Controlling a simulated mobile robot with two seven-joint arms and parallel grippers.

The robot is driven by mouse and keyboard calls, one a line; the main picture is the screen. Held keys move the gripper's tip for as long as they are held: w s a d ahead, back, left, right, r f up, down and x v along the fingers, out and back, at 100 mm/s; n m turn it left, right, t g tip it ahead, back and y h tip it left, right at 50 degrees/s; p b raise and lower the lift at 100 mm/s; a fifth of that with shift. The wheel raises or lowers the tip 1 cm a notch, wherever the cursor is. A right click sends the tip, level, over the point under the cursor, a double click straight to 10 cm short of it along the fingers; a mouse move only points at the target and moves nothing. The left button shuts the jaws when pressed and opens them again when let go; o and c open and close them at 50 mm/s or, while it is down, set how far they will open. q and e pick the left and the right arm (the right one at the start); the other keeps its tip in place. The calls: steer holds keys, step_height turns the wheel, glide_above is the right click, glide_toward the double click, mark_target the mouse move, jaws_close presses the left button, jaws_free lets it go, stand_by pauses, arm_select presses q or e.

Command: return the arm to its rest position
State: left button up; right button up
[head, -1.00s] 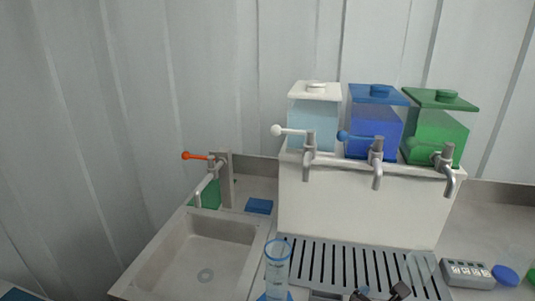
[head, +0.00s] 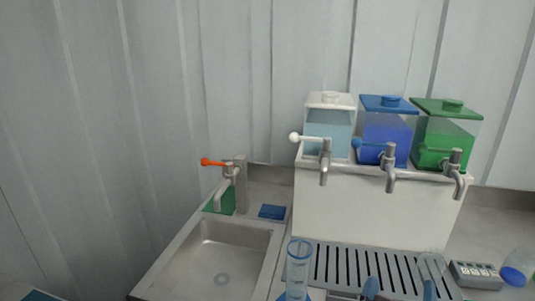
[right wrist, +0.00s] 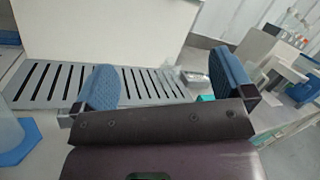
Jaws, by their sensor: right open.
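My right gripper (head: 400,289) shows at the bottom edge of the head view, in front of the slotted drip tray (head: 325,268). Its two blue fingertips stand apart. In the right wrist view the gripper (right wrist: 166,82) is open, with nothing between its blue pads, and the drip tray (right wrist: 40,85) lies beyond it. The rest of the right arm is hidden below the head view. My left gripper is in neither view.
A clear cylinder (head: 298,265) stands left of the gripper, beside the sink (head: 190,265). White (head: 328,130), blue (head: 388,130) and green (head: 445,130) tanks with taps stand behind. A grey keypad device (head: 475,274) and a blue-capped clear container (head: 513,276) are at right.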

steer(key=s+a+r+n+t+y, duration=0.1)
steer(key=a+r+n+t+y, duration=0.25)
steer(key=n+y, duration=0.65)
steer(key=s+a+f+n+g+y, duration=0.2)
steer(key=s+f+n+g+y, duration=0.15)
steer(key=n, duration=0.65)
steer(key=s+a+f+n+g+y, duration=0.25)
steer(key=f+n, duration=0.25)
steer(key=n, duration=0.5)
steer(key=s+d+f+n+g+h, duration=0.65)
steer(key=s+d+f+g, duration=0.5)
steer(key=s, duration=0.25)
steer(key=w+f+t, duration=0.7)
steer(key=f, duration=0.2)
steer(key=shift+w+f+t, duration=0.3)
steer(key=shift+w, duration=0.1)
steer(key=shift+n, duration=0.25)
